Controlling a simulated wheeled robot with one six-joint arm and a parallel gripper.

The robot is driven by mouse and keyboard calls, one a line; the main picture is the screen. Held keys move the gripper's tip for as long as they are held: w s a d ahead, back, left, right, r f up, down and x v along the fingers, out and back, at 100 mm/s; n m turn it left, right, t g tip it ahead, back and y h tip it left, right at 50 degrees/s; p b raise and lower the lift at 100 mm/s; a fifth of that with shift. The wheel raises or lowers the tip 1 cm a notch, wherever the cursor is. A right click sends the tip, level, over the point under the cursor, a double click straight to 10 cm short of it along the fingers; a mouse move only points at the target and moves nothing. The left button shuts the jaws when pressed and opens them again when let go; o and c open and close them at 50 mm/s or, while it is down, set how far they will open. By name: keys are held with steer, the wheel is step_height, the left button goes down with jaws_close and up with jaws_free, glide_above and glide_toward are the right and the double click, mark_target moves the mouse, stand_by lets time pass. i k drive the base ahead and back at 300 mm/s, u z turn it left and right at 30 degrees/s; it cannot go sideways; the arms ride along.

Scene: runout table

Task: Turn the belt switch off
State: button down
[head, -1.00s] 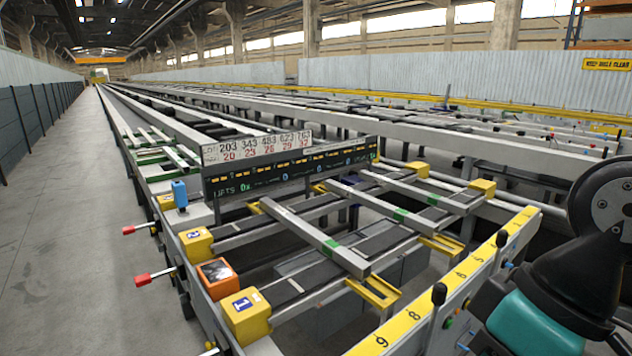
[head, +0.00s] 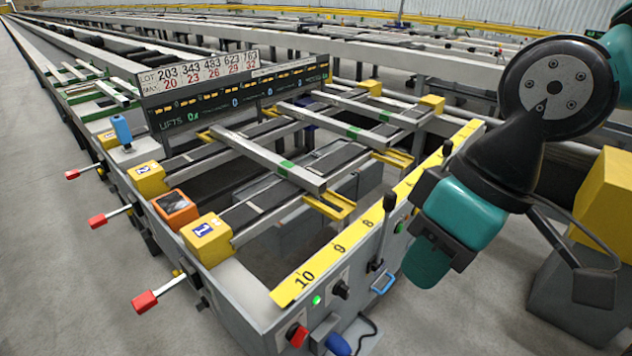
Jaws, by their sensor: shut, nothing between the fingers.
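The near end panel of the runout table carries several controls, and I cannot tell for certain which is the belt switch. A black knob (head: 340,290) sits on the panel beside a lit green lamp (head: 316,300). A red knob (head: 298,335) is lower left of them, near the corner. A black-handled lever (head: 388,205) stands upright farther right along the panel. Labels and switch positions are too small to read. My arm's black and teal links hang at the right, apart from these controls. I cannot make out my gripper's fingers.
A yellow numbered strip (head: 368,223) runs along the panel's top edge. Red-handled levers (head: 145,300) stick out on the left side, near yellow blocks (head: 207,238) and an orange box (head: 175,207). A light-blue handle (head: 383,283) projects from the panel. Bare floor (head: 60,270) lies left.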

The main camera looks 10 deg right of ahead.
mark_target(296, 334)
steer(key=u, duration=0.65)
steer(key=k, duration=0.8)
steer(key=z, duration=0.85)
